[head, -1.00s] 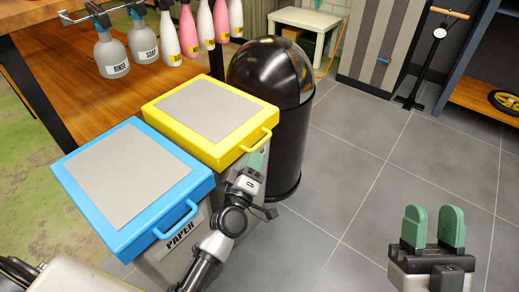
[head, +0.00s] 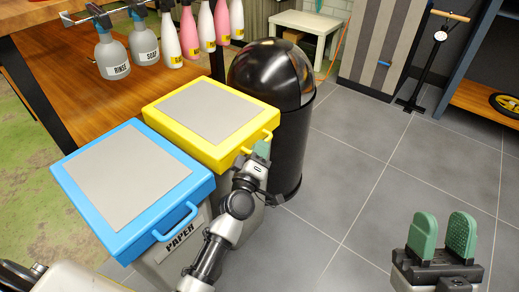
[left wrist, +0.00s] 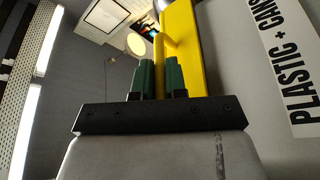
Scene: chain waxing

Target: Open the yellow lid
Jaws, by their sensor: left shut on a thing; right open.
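The yellow lid (head: 213,121) with a grey top panel sits closed on its grey bin. Its yellow handle (head: 257,143) sticks out at the front right. My left gripper (head: 261,151) is at this handle, its green fingers shut on it from below; the fingers partly hide it. In the left wrist view, the two green fingertips (left wrist: 160,80) stand beside the yellow lid (left wrist: 183,40), close together around the handle (left wrist: 168,42). My right gripper (head: 442,236) is open and empty over the floor at the lower right.
A blue-lidded bin (head: 133,186) marked PAPER stands beside the yellow one. A black round-topped bin (head: 283,110) stands close behind on the right. Spray bottles (head: 113,55) hang by a wooden table (head: 130,85).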

